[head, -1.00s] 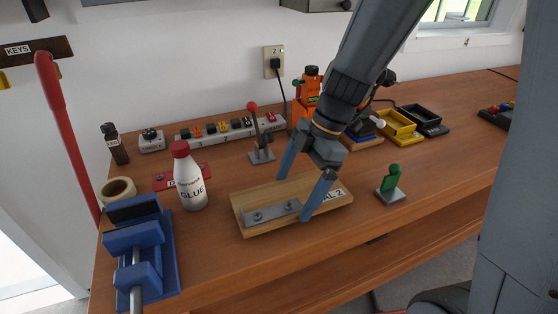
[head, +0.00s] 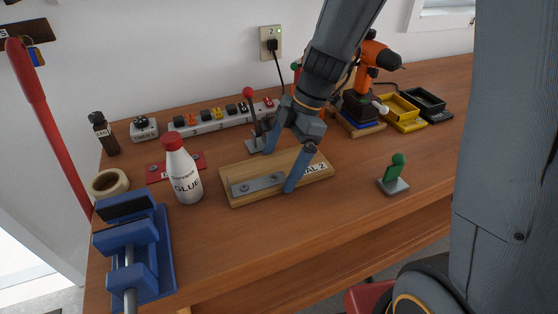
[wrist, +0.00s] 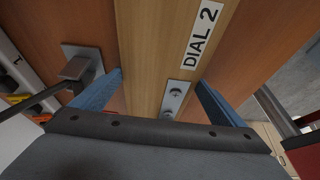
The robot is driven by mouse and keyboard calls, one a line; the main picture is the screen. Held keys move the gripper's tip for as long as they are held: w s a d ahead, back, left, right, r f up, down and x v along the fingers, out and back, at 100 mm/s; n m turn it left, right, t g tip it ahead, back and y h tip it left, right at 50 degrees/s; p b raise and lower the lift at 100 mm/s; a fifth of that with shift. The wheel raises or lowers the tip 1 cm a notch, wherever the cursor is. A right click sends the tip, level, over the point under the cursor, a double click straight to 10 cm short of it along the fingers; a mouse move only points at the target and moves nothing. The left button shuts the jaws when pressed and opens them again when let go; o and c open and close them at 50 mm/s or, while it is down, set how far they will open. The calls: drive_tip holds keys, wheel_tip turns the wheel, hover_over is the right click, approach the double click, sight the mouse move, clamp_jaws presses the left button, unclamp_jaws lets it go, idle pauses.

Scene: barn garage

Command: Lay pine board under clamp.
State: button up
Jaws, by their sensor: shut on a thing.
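The pine board (head: 243,173) is a pale wooden slab with a grey metal plate and two bolts, and a label reading "DIAL 2" in the wrist view (wrist: 150,45). My gripper (head: 278,170) is shut across the board's width, one finger on each long side. The near finger hides part of the label in the head view. The clamp (head: 257,144), with a grey base and an upright red-knobbed lever, stands just behind the board. Its base and arm show left of the board in the wrist view (wrist: 84,66). I cannot tell whether the board touches the bench.
A glue bottle (head: 181,172) stands close to the board's left end. A blue vise (head: 133,250) is at the front left. A green-knobbed piece (head: 395,174) stands to the right. A power strip (head: 213,122) lies behind, and an orange drill (head: 372,60) is back right.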

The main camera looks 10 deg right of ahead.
drive_tip(key=o, duration=1.1)
drive_tip(key=shift+f, duration=0.1)
drive_tip(key=shift+r, duration=0.35)
drive_tip(key=b+v, duration=0.2)
drive_tip(key=v, duration=0.9)
drive_tip(key=shift+d+r+b, duration=0.25)
drive_tip(key=shift+b, duration=0.05)
drive_tip(key=shift+a, duration=0.1)
